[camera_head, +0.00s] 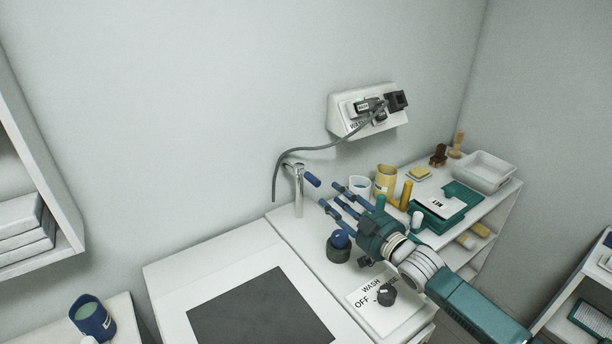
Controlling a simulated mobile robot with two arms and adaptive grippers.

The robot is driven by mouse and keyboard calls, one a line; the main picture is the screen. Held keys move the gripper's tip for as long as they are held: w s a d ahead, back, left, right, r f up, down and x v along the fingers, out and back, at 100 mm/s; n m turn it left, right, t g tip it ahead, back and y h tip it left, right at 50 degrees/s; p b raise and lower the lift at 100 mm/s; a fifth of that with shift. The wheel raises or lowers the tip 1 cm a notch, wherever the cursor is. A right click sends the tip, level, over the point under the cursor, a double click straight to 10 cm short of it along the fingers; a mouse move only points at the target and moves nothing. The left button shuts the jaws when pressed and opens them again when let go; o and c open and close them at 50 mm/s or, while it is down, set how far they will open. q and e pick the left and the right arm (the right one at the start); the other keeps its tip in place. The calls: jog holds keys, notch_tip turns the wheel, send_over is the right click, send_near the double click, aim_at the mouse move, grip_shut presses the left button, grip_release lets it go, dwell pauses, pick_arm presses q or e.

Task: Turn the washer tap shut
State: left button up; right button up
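The tap (298,192) is a slim chrome upright at the back of the white counter, against the wall. A short blue lever (312,180) sticks out at its upper right. My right gripper (331,196) comes in from the lower right, its blue fingers spread and pointing at the tap. Nothing shows between the fingers. The fingertips are just right of and below the lever and look apart from it, though depth is hard to judge. My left gripper is not in view.
A grey hose (320,148) loops from the tap top towards a wall socket box (366,112). A shelf with jars and a teal tray (462,195) stands right. The dark panel (262,308) is clear.

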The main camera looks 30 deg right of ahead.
aim_at(320, 186)
jog(key=w, duration=0.1)
jog(key=w+r+p, duration=0.1)
jog(key=shift+w+a, duration=0.1)
jog(key=shift+w, duration=0.25)
jog(key=w, duration=0.3)
jog(key=shift+a+f+p, duration=0.15)
jog(key=shift+a+p, duration=0.1)
jog(key=shift+p, duration=0.1)
jog(key=w, duration=0.2)
jog(key=shift+w+a+f, duration=0.15)
jog(key=shift+w+a, duration=0.1)
jog(key=shift+w, duration=0.15)
jog(key=shift+w+p, duration=0.35)
jog(key=shift+w, duration=0.25)
jog(key=shift+f, duration=0.1)
jog(key=shift+c, duration=0.2)
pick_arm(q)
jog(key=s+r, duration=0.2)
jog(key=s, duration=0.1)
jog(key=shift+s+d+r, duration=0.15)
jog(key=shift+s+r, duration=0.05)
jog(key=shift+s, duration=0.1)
pick_arm(e)
grip_shut()
